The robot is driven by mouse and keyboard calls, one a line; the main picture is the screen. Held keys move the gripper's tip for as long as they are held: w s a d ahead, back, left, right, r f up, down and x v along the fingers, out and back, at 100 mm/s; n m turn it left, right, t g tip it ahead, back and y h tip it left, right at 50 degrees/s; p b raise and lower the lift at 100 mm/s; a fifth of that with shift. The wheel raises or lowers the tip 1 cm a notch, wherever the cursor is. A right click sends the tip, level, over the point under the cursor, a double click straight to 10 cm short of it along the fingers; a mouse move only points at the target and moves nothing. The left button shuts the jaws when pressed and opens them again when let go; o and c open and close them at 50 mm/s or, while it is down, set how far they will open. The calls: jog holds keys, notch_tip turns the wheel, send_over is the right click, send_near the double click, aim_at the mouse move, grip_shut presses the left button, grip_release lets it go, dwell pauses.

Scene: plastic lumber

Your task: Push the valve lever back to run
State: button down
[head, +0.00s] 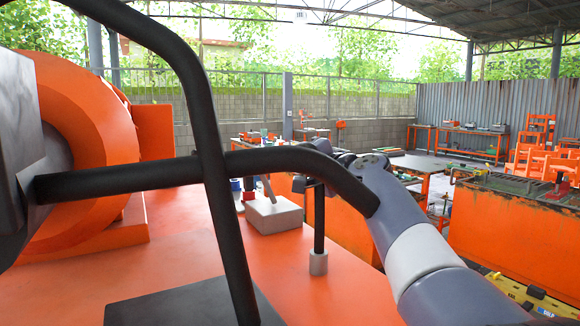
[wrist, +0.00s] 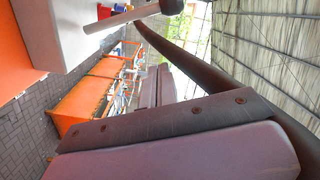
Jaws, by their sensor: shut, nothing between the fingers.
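The valve lever is a slim grey rod (head: 268,188) rising from a pale grey block (head: 273,216) on the orange deck. In the wrist view the lever (wrist: 110,22) ends in a black knob (wrist: 173,5), and the block (wrist: 60,30) fills the upper left. My gripper (wrist: 156,86) is shut and empty, its fingers pointing up in the wrist view, apart from the lever in the picture. In the head view a black tube hides most of my gripper; it is right of the lever. Any run mark is not readable.
Black tubes (head: 205,120) cross close before the head camera. A black post in a grey socket (head: 318,262) stands right of the block. Blue and red pieces (head: 248,188) stand left of the lever. A large orange machine (head: 90,130) is at left. Open deck lies in front.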

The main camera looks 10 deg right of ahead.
jog(key=v, duration=0.3)
jog(key=shift+s+r+b, duration=0.1)
jog(key=shift+s+b, duration=0.2)
jog(key=shift+s, duration=0.05)
jog(key=shift+w, duration=0.1)
